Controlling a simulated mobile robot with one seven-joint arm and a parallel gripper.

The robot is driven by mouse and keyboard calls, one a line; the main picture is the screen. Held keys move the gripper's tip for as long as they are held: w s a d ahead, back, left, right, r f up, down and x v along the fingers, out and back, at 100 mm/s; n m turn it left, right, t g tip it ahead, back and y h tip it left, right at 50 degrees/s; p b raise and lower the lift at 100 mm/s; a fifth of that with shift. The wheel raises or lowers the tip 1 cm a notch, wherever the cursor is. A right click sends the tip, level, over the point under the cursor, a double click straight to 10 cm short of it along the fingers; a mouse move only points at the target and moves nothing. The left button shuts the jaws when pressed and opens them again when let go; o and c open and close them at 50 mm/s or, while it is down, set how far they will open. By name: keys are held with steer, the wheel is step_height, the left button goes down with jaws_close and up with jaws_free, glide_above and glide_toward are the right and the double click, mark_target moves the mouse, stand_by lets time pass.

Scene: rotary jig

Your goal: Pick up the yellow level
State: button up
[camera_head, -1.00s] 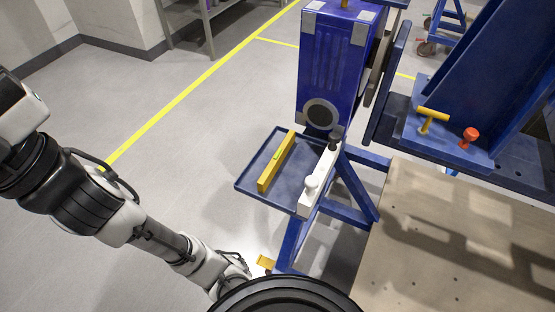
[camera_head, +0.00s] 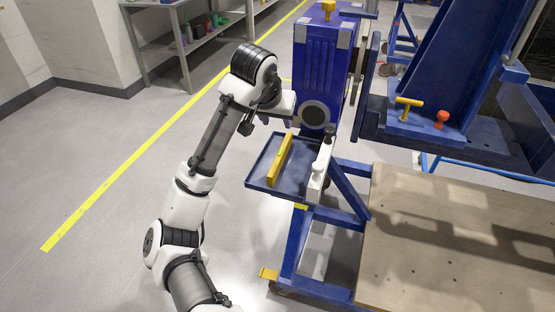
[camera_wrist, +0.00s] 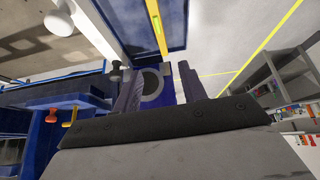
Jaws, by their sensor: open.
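The yellow level (camera_head: 279,159) lies lengthwise on a shallow blue tray (camera_head: 258,172) fixed beside the blue jig column. The level also shows at the top of the wrist view (camera_wrist: 156,28), with part of it cut off by the frame edge. My gripper (camera_wrist: 158,82) is open and empty, its two dark fingers spread apart in the wrist view. In the head view, the end of my arm is close to the column, above the far part of the tray. The gripper is apart from the level.
A white part (camera_head: 318,175) with a knob stands along the tray's right side. The blue column (camera_head: 323,75) rises behind the tray. A yellow T-handle (camera_head: 408,103) and an orange knob (camera_head: 441,117) sit at the right. A grey shelf (camera_head: 190,42) stands farther back.

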mark_target(280, 153)
steer(key=shift+g+y, duration=0.4)
steer(key=shift+g, duration=0.3)
steer(key=x, duration=0.3)
steer(key=s+b+x, duration=0.1)
steer(key=x, duration=0.2)
steer(key=s+x, duration=0.1)
steer(key=x, duration=0.2)
steer(key=shift+w+a+f, duration=0.1)
steer(key=shift+a+f, duration=0.05)
steer(key=shift+f, duration=0.3)
steer(key=shift+p+x, duration=0.5)
steer(key=shift+x, duration=2.55)
steer(key=shift+w, duration=0.1)
steer(key=shift+r, duration=0.1)
jaws_close()
